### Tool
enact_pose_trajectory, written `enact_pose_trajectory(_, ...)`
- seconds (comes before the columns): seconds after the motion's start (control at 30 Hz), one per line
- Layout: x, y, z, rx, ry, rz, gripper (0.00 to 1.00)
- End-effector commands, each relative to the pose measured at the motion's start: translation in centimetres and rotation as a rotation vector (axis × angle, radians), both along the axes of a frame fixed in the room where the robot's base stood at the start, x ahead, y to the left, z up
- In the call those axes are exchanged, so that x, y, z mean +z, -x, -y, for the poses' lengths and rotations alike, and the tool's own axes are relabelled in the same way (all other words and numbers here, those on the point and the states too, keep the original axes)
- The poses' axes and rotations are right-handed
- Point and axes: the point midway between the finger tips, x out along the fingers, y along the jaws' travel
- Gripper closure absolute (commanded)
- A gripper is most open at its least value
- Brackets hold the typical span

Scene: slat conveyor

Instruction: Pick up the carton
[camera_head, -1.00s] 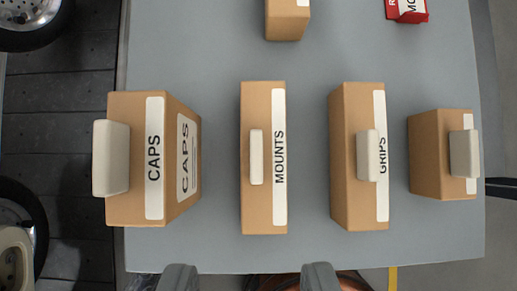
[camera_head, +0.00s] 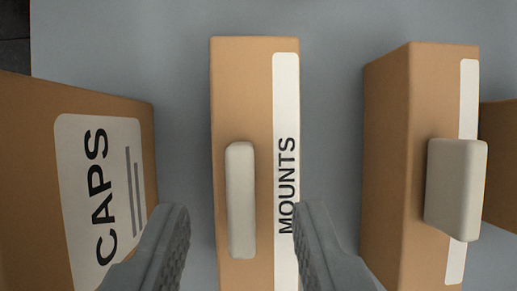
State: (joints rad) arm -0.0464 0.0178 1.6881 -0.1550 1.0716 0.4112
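The MOUNTS carton (camera_head: 241,85) is a tall narrow brown box in the middle of the view, with a white label strip and a pale raised handle (camera_head: 240,200). The CAPS carton (camera_head: 30,130) is at the left, cut off by the frame edge. A third carton with a pale handle (camera_head: 390,170) stands at the right. My gripper (camera_head: 245,225) is open, its two dark fingers apart on either side of the MOUNTS carton's handle in the picture. Nothing is between the fingers in a visible grip; whether they reach the handle's depth I cannot tell.
The cartons stand on a grey surface (camera_head: 335,25). Part of another brown carton (camera_head: 500,150) shows at the far right edge. Gaps of bare grey surface separate the MOUNTS carton from its neighbours.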

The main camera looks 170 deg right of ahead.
Motion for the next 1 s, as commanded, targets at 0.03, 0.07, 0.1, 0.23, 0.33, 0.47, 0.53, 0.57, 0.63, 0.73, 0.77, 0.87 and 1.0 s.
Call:
enact_pose_trajectory(0.03,-0.7,-0.3,0.1,0.000,0.000,-0.001,0.64)
enact_pose_trajectory(0.07,-1.1,-0.5,0.1,0.000,0.000,-0.001,0.64)
enact_pose_trajectory(0.1,-1.4,-0.6,0.2,0.000,0.001,-0.001,0.64)
enact_pose_trajectory(0.23,-1.8,-0.8,0.2,0.000,0.000,0.001,0.64)
enact_pose_trajectory(0.33,-1.8,-0.7,0.2,0.000,0.000,0.001,0.64)
enact_pose_trajectory(0.47,-1.8,-0.7,0.2,0.000,0.000,0.001,0.81)
enact_pose_trajectory(0.53,-1.8,-0.7,0.2,0.000,0.000,0.001,0.95)
enact_pose_trajectory(0.57,-1.8,-0.7,0.2,0.000,0.000,0.001,1.00)
enact_pose_trajectory(0.63,-1.7,-0.7,0.2,0.000,0.000,0.001,1.00)
enact_pose_trajectory(0.73,-1.7,-0.7,0.2,0.000,0.000,0.001,1.00)
enact_pose_trajectory(0.77,-1.7,-0.7,0.2,0.000,0.000,0.001,1.00)
enact_pose_trajectory(0.87,-1.7,-0.7,0.2,0.000,0.000,0.001,1.00)
enact_pose_trajectory(1.0,-1.1,-0.7,0.2,0.000,0.000,0.001,1.00)
